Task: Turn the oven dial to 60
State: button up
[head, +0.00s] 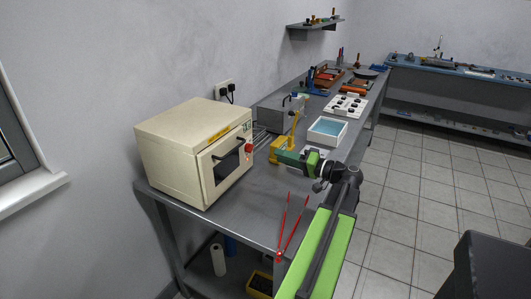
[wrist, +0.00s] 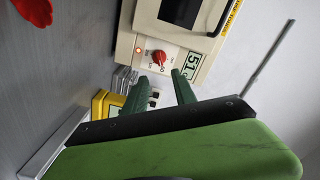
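A beige oven (head: 170,150) stands at the near left end of the grey bench, its door and control side facing right. Its red dial (head: 249,147) is on the front panel; in the wrist view the red dial (wrist: 159,58) shows a pale pointer mark, with a small lit lamp beside it. The scale is too small to read. A display (wrist: 194,62) beside it appears to read about 51. My gripper (head: 279,154) is to the right of the dial, apart from it. In the wrist view my gripper (wrist: 160,76) has its two green fingers apart, with nothing between them, facing the dial.
A yellow device (head: 277,143) stands on the bench close behind my gripper. A red two-legged tool (head: 283,235) lies near the bench's front edge. A white tray with blue inside (head: 327,131) and a grey box (head: 275,118) stand farther back. The bench before the oven is mostly clear.

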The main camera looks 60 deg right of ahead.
jog(key=s, duration=0.6)
jog(key=shift+s, duration=0.4)
jog(key=shift+r, duration=0.1)
